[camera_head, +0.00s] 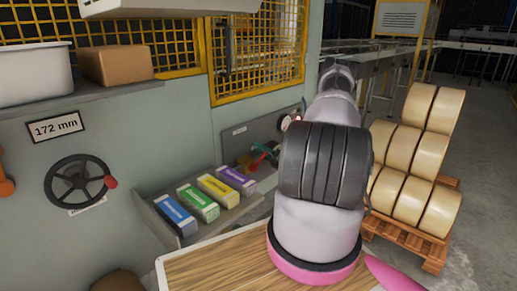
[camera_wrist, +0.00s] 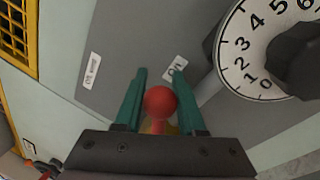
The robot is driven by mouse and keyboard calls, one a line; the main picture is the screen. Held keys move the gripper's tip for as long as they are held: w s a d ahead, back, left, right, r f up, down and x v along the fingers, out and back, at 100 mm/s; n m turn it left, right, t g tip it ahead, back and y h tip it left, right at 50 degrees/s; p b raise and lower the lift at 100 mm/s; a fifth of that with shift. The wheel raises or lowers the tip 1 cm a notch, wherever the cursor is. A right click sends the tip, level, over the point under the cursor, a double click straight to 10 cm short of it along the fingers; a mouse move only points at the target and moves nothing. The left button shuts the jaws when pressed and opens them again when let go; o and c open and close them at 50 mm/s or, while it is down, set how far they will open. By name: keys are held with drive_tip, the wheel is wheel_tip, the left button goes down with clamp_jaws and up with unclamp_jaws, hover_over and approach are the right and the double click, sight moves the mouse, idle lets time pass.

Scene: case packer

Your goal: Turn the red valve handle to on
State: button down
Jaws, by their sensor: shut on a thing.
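The red valve handle shows in the wrist view as a round red knob (camera_wrist: 159,101) on a red stem, over a yellowish part at its base. My gripper (camera_wrist: 157,92) has its two green fingers on either side of the knob and is shut on it. A label reading "On" (camera_wrist: 175,68) is on the grey panel just beyond the right fingertip. Another label (camera_wrist: 92,70), too small to read surely, lies up and left of the fingers. In the head view, my arm covers much of the valve area, and the handle is small and hard to make out there.
A white numbered dial with a dark knob (camera_wrist: 306,55) is close right of my fingers. In the head view, a tray (camera_head: 160,216) of coloured boxes, a black handwheel (camera_head: 80,182) and a pallet (camera_head: 408,232) of rolls surround the arm. A wooden top (camera_head: 215,262) lies below.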

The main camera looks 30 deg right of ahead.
drive_tip(key=shift+d+f+m, duration=0.3)
drive_tip(key=shift+f+m, duration=0.15)
drive_tip(key=shift+m, duration=0.25)
drive_tip(key=c, duration=0.5)
unclamp_jaws()
